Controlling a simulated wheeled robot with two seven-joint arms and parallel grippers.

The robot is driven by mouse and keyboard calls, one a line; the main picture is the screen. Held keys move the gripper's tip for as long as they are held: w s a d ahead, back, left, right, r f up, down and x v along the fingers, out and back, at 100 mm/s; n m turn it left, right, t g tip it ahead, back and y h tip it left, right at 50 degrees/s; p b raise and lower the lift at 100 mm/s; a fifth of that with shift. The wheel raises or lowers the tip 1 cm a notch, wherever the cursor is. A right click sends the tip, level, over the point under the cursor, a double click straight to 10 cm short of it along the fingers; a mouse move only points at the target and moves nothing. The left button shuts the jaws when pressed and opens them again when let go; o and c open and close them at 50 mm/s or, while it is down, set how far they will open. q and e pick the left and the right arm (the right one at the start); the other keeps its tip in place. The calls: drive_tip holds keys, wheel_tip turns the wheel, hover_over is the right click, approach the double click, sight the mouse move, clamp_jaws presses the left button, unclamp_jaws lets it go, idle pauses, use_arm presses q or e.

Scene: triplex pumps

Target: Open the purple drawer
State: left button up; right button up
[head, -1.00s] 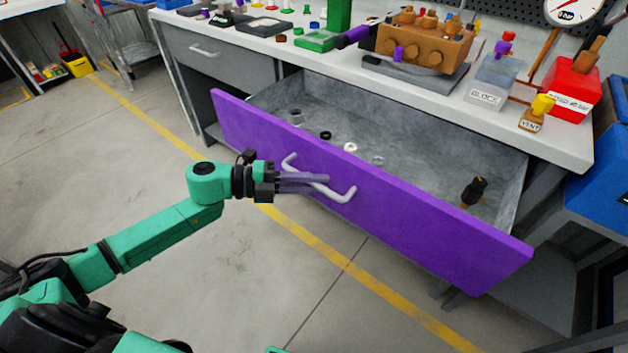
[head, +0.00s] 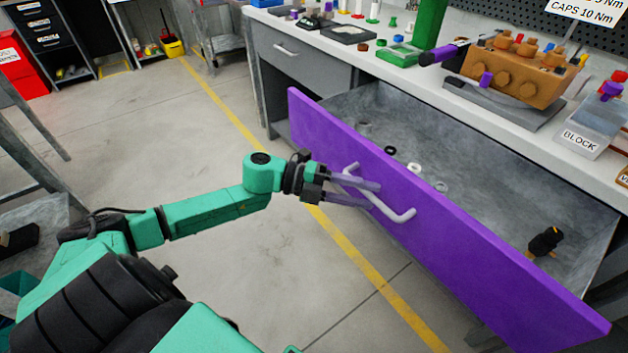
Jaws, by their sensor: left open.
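The purple drawer (head: 470,250) stands pulled out from the workbench, and its grey inside shows. A white bar handle (head: 396,211) is fixed on its purple front. My left gripper (head: 376,194) is at the handle, with its fingers apart and the bar passing between or just beyond them. I cannot tell if they touch it. Inside the drawer lie a black ring (head: 390,150), a white ring (head: 415,168) and a black fitting (head: 545,241). My right gripper is not in view.
The workbench top (head: 400,78) carries a brown pump block (head: 517,70), a grey block labelled BLOCK (head: 594,120) and a green tray (head: 398,55). A closed grey drawer (head: 300,55) is left of the purple one. The floor (head: 215,270) in front is clear.

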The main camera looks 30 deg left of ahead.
use_arm(q)
drive_tip(key=p+v, duration=0.2)
drive_tip(key=v, duration=1)
drive_tip(key=shift+a+p, duration=0.25)
drive_tip(key=shift+p, duration=0.05)
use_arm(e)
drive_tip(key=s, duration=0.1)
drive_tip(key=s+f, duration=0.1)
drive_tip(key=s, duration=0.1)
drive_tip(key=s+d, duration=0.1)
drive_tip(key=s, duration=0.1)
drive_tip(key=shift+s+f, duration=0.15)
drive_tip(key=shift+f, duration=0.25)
use_arm(q)
drive_tip(key=shift+s, duration=0.1)
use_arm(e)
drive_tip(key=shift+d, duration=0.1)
